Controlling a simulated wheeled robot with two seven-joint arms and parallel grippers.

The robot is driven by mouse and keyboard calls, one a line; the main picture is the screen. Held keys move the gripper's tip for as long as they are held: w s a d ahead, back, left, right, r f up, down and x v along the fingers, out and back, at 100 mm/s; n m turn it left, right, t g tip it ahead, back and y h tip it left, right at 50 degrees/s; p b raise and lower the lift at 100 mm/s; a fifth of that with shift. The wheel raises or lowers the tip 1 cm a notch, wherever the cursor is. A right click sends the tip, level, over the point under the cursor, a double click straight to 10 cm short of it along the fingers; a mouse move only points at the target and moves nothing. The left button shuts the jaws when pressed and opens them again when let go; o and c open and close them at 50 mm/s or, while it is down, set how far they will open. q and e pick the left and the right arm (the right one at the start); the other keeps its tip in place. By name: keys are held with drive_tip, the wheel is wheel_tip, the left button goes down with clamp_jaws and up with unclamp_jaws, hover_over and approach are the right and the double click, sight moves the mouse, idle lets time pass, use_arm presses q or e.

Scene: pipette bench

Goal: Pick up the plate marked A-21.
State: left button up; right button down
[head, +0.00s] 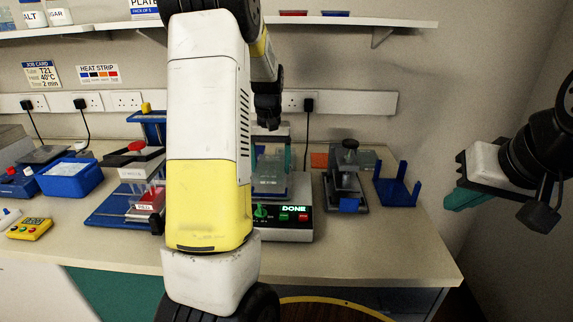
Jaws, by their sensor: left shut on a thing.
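A clear plate-like piece (270,181) stands at the grey device with a green "DONE" display, behind my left arm. I cannot read an A-21 mark on it. My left gripper (272,163) comes down over this piece from above, with teal fingers at its sides, shut on it. My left arm hides part of the gripper and the device's left side. My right gripper (466,197) is at the far right, off the bench's right edge and away from the objects. Its teal fingers overlap from this angle, so their opening does not show.
The "DONE" device (291,225) sits mid-bench. Right of it are a grey press-like stand (345,180) and a blue holder (398,190). A blue tray with tubes (110,209) and a blue bin (70,181) are left. The bench's front right is clear. A shelf (345,20) runs above.

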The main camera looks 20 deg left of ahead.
use_arm(q)
drive_tip(key=s, duration=0.5)
drive_tip(key=s+r, duration=0.1)
drive_tip(key=s, duration=0.4)
drive_tip(key=s+r, duration=0.1)
drive_tip(key=s, duration=0.5)
drive_tip(key=shift+d, duration=0.4)
wheel_tip(320, 180, up, 3)
drive_tip(key=shift+f, duration=0.1)
